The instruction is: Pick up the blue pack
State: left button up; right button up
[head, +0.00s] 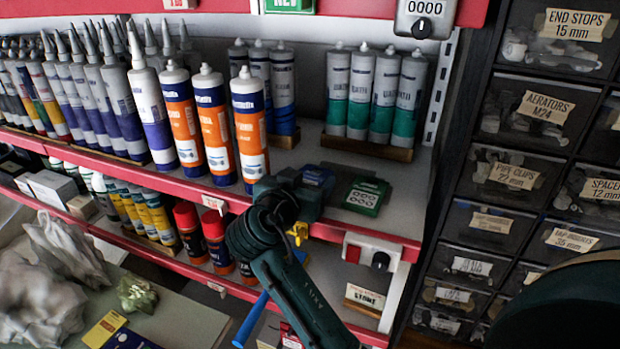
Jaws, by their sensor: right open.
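The blue pack (317,175) is on the upper red-edged shelf, behind my right gripper, and only a small dark blue part of it shows. My right gripper (303,187) is open, right in front of the pack and overlapping it in the picture. I cannot tell whether its fingers are around the pack or touching it. The gripper and wrist hide most of the pack. My left gripper is not in view.
A green pack (365,196) lies just right of the gripper. Orange and white cartridges (250,130) stand close on the left. Green and white cartridges (386,95) stand behind in a wooden holder. The red shelf edge (385,240) runs below. Drawers (513,170) are at right.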

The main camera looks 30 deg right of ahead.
jog(key=shift+a, duration=0.1)
jog(key=shift+c, duration=0.6)
jog(key=c, duration=0.6)
jog(key=shift+r, duration=0.1)
